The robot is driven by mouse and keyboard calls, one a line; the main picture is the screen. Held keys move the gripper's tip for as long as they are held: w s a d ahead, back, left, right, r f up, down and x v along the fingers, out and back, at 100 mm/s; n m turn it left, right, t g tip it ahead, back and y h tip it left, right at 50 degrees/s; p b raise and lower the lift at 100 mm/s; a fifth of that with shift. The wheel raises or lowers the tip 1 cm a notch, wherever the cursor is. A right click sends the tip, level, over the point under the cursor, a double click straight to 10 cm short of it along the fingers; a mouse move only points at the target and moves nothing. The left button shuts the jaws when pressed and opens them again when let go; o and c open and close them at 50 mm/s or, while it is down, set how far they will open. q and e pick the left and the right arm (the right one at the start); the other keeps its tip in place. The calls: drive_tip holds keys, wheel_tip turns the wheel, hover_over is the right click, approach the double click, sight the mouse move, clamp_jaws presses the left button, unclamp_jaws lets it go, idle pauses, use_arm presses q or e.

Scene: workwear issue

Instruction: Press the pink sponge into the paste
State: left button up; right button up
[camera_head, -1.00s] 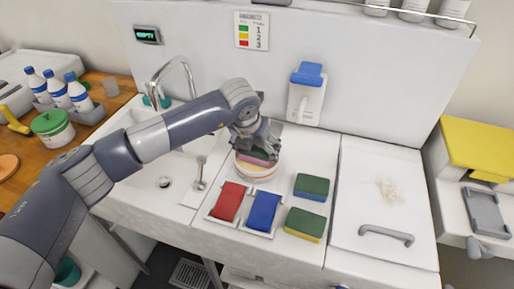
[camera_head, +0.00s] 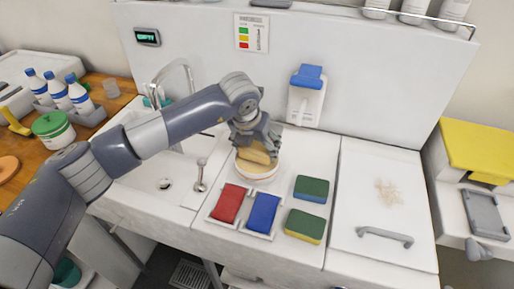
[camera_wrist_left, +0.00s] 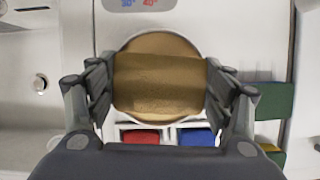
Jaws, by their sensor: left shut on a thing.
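My left gripper (camera_head: 256,148) is shut on a sponge (camera_head: 258,156) at the round white tub (camera_head: 257,176) beside the sink. The sponge's visible faces are now tan-brown like paste, with no pink showing. In the left wrist view the sponge (camera_wrist_left: 160,86) lies flat between the two fingers and covers the middle of the tub. Brown paste (camera_wrist_left: 160,43) shows inside the tub's rim beyond the sponge. The sponge's underside is hidden, and I cannot tell how deep it sits. My right gripper is not in view.
A tray with a red pad (camera_head: 230,203) and a blue pad (camera_head: 264,211) stands in front of the tub. A green-blue sponge (camera_head: 311,188) and a green-yellow sponge (camera_head: 305,226) lie to its right. The faucet (camera_head: 178,80) rises at the left, and the wall dispenser (camera_head: 305,100) hangs behind.

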sight(257, 146)
use_arm(q)
drive_tip(key=shift+r+p, duration=0.6)
drive_tip(key=shift+r, duration=1.9)
